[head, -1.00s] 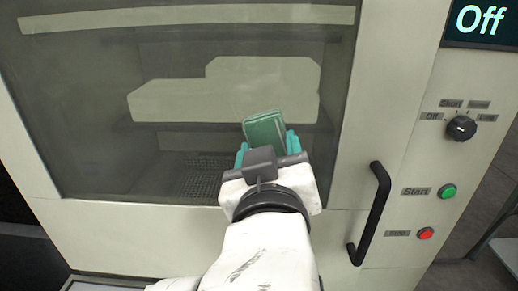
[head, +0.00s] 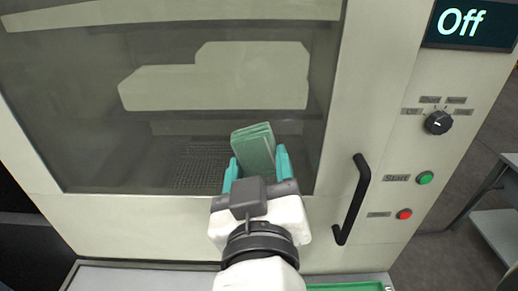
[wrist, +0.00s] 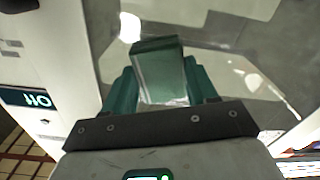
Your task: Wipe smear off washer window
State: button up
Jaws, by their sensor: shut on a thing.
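The washer window (head: 80,130) is a large dark pane filling the upper left of the head view. My gripper (head: 257,168) is shut on a folded green cloth (head: 255,147), with a teal finger on each side. The cloth shows in front of the window's lower right part; I cannot tell whether it touches the glass. In the wrist view the cloth (wrist: 160,75) sticks out beyond the fingers. A pale angular patch (head: 215,80) shows on or behind the glass; I cannot tell whether it is a reflection. I cannot clearly make out a smear.
A black door handle (head: 353,200) stands right of the window. The panel beside it has a dark knob (head: 438,122), a green button (head: 425,177), a red button (head: 404,214) and a display (head: 466,22) reading Off. A grey table (head: 497,225) stands far right.

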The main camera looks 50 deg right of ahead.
jog(key=shift+v, duration=0.95)
jog(key=shift+s+a, duration=0.1)
jog(key=shift+v, duration=1.35)
